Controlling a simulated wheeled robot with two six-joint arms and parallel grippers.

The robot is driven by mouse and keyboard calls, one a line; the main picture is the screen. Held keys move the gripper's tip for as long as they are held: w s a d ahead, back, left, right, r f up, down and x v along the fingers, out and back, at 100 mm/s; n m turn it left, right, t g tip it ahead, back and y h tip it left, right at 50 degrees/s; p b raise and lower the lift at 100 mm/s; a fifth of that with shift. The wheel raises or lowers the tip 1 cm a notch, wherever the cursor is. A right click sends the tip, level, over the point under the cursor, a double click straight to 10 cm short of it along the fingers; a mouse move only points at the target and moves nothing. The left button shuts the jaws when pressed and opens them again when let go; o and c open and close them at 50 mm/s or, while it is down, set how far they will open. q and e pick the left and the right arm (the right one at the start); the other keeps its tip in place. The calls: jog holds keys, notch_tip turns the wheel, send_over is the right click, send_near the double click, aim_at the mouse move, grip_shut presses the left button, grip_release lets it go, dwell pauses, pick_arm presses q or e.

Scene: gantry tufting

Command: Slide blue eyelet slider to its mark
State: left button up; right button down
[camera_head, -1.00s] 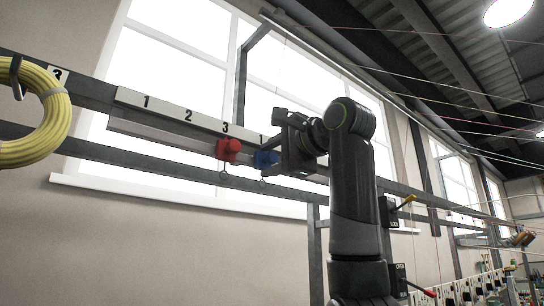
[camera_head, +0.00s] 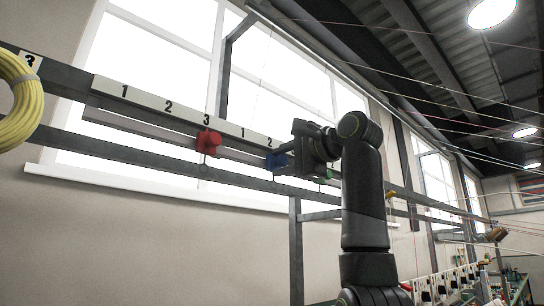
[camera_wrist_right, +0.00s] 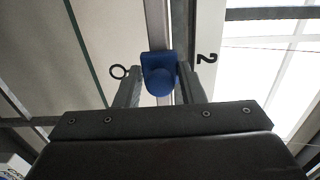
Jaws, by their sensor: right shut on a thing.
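The blue eyelet slider (camera_head: 275,160) sits on the rail (camera_head: 150,131) under the second scale, near its number 2. In the right wrist view the blue slider (camera_wrist_right: 159,73) is between the two fingers of my right gripper (camera_wrist_right: 158,88), which is shut on it. Its ring hangs free to one side, and the number 2 is beside it. My right gripper (camera_head: 288,158) also shows in the head view, partly hiding the slider. A mark for the blue slider cannot be made out. My left gripper is not in view.
A red slider (camera_head: 208,141) sits on the same rail to the left, under number 3 of the first scale. A green piece (camera_head: 326,175) shows just right of my gripper. A yellow coil (camera_head: 20,103) hangs at the far left.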

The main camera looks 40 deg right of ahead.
jog(key=shift+a, duration=0.2)
jog(key=c, duration=1.2)
grip_release()
jog(key=shift+w, duration=0.1)
jog(key=shift+s, duration=0.35)
jog(key=s+b, duration=0.2)
jog(key=s, duration=0.3)
jog(key=s+d+b, duration=0.1)
jog(key=s+b, duration=0.1)
jog(key=s, duration=0.4)
jog(key=s+b, duration=0.2)
jog(key=s, duration=0.3)
jog(key=shift+s+d, duration=0.25)
jog(key=shift+s, duration=0.15)
jog(key=shift+w+f, duration=0.1)
